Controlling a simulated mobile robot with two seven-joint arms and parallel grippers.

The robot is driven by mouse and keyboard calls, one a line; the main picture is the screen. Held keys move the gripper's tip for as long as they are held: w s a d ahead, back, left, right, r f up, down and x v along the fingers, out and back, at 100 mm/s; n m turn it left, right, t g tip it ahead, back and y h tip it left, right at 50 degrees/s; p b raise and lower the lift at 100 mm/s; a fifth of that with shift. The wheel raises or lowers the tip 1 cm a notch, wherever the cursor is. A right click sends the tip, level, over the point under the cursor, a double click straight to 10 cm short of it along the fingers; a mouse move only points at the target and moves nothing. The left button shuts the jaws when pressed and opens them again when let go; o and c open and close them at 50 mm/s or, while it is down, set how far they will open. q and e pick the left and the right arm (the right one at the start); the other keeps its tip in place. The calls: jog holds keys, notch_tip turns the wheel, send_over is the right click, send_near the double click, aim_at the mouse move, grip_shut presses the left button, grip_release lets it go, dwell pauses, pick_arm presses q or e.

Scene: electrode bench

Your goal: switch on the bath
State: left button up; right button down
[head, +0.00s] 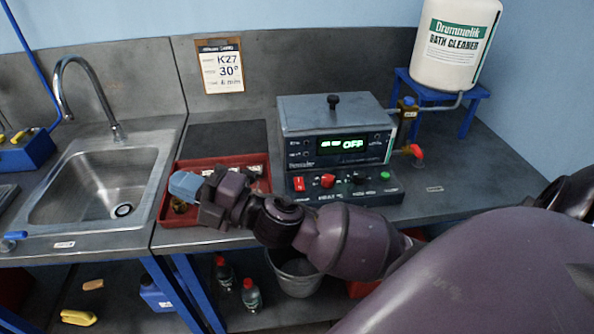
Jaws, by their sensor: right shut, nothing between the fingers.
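The bath (332,115) is a grey box with a lidded top and a black knob, standing at the back of the bench. Its green display (342,144) reads OFF. My right gripper (184,186) is shut and empty, left of the bath, over the red tray. My right arm crosses in front of the bath's panel, below its controls. My left gripper is out of the picture.
A red tray (168,211) lies under my gripper. A steel sink (97,182) is at left. A white cleaner container (455,45) stands on a blue stand at right, with a red-handled valve (415,151) near the bath. A card (220,68) hangs behind.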

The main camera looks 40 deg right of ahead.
jog(key=s+a+n+g+y, duration=0.1)
jog(key=a+n+g+y, duration=0.35)
jog(key=n+g, duration=0.45)
jog(key=d+f+n+g+h, duration=0.4)
jog(key=f+n+g+h, duration=0.4)
jog(key=n, duration=0.5)
jog(key=w+d+r+h, duration=0.2)
jog(key=d+h, duration=0.2)
jog(key=d, duration=0.4)
jog(key=w+d+r+n+h, duration=0.1)
jog(key=w+d+r+h, duration=0.1)
jog(key=d+h, duration=0.3)
jog(key=w+d+r+g+h, duration=0.1)
jog(key=d+h, duration=0.3)
jog(key=d, duration=0.8)
jog(key=shift+w+r, duration=0.6)
